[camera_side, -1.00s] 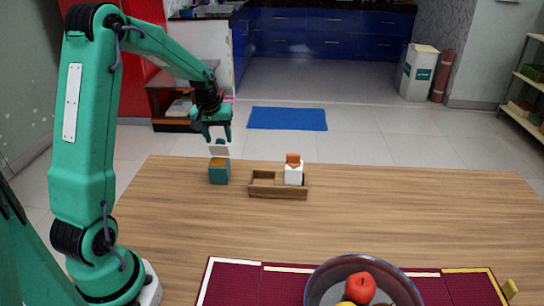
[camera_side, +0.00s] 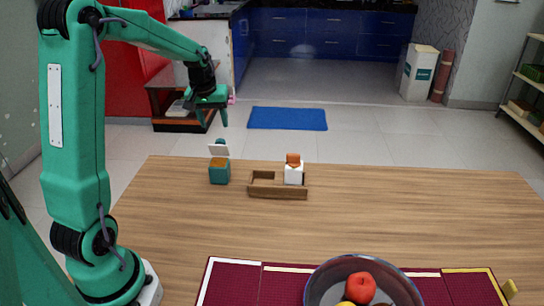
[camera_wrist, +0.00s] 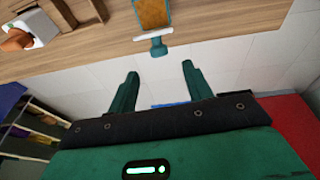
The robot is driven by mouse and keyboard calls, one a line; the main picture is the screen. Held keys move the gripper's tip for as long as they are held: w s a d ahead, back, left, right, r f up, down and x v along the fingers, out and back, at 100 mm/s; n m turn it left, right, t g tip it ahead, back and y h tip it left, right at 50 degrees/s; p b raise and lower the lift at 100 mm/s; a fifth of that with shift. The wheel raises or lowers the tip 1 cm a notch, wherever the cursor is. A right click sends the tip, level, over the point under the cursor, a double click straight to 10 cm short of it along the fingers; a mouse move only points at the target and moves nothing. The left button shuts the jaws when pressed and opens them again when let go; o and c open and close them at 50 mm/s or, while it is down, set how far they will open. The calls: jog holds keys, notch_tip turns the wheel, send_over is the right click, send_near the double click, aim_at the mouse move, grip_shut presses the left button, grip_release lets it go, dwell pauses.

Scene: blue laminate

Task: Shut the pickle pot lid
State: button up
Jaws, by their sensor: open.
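A teal pot with an orange inside (camera_side: 219,175) stands on the wooden table, left of a small wooden tray. Its pale lid (camera_side: 219,150) stands raised and tilted back at the pot's rear, with a teal knob behind. In the wrist view the orange pot opening (camera_wrist: 154,14) is at the top, with the lid seen edge-on (camera_wrist: 153,37) and its knob (camera_wrist: 157,47) pointing towards my fingers. My gripper (camera_side: 213,121) is open and empty, above and behind the lid, apart from it. Its fingers (camera_wrist: 160,70) show either side of the knob's line in the wrist view.
A bowl of fruit (camera_side: 335,268) stands on a dark red mat (camera_side: 235,286) at the front. The table right of the tray is clear.

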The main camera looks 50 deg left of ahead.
aim_at(221, 139)
jog(key=shift+w, duration=0.1)
jog(key=shift+w+a+f+g+h, duration=0.1)
jog(key=shift+w+a+g+h, duration=0.4)
jog(key=shift+w+g, duration=0.4)
jog(key=shift+w+a+f+n+g+h, duration=0.1)
jog(key=shift+w+a+n+g+h, duration=0.2)
jog(key=shift+w+g+h, duration=0.4)
jog(key=shift+w+a+f+n+g+h, duration=0.2)
jog(key=shift+w+g, duration=0.3)
jog(key=shift+g, duration=0.4)
jog(key=shift+w+a+n+g+h, duration=0.2)
jog(key=shift+w+a+g+h, duration=0.15)
jog(key=shift+w+g+h, duration=0.35)
jog(key=shift+s, duration=0.1)
jog(key=shift+f, duration=0.1)
jog(key=shift+s+x, duration=0.2)
jog(key=shift+x, duration=3.65)
jog(key=shift+a, duration=0.15)
